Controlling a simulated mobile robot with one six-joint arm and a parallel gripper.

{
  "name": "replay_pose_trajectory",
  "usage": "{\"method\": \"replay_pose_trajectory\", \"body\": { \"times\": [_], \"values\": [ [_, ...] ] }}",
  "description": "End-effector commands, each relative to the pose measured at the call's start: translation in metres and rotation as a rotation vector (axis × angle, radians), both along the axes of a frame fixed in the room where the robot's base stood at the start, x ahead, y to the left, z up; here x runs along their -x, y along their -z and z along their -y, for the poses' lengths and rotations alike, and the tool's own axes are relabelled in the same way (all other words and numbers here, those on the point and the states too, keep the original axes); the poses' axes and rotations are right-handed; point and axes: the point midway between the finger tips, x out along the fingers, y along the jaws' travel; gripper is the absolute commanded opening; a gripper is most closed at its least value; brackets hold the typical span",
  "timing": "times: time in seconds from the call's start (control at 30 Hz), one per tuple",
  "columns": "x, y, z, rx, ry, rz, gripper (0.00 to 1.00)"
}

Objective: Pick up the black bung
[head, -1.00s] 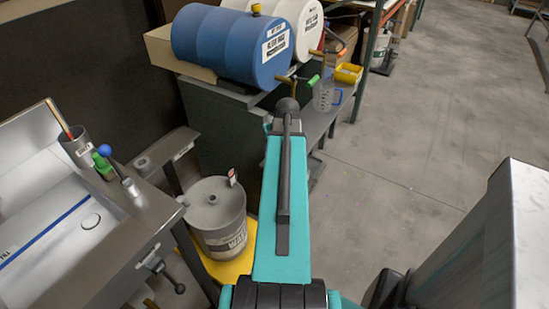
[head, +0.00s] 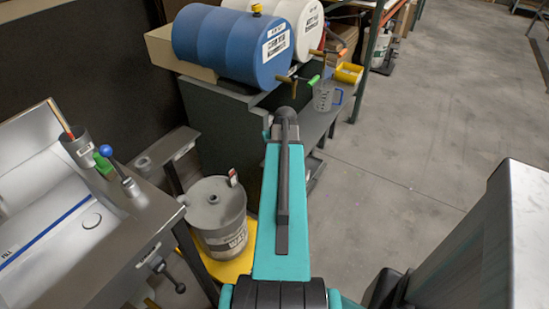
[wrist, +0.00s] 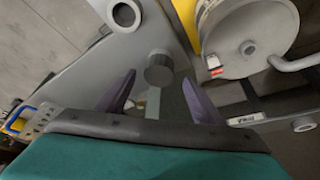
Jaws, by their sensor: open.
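A dark grey to black round plug, which looks like the black bung (wrist: 159,68), stands on a grey metal surface (wrist: 165,22) in the wrist view, near that surface's edge. My gripper (wrist: 157,82) is open, with one purple finger on each side of the bung in the picture. The fingers look apart from it; I cannot tell the height gap between them. In the head view I cannot make out the bung or the fingers; my teal arm covers that area.
A waste drum (head: 216,217) stands on a yellow base, at upper right in the wrist view (wrist: 245,45). A ring-shaped fitting (wrist: 126,14) sits near the bung. A blue drum (head: 232,45) and clear jug (head: 326,96) are beyond my arm. Open floor (head: 440,120) lies right.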

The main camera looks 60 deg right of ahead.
Motion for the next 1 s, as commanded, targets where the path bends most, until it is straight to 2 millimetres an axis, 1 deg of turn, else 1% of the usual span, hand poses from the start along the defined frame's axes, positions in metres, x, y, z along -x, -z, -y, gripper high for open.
{"method": "replay_pose_trajectory", "body": {
  "times": [0.33,0.5,1.0],
  "values": [
    [-0.009,0.031,0.010,-0.003,0.000,-0.002,0.62],
    [-0.012,0.041,0.012,-0.001,0.000,0.000,0.62],
    [-0.012,0.043,0.013,-0.001,0.002,0.000,0.62]
  ]
}}
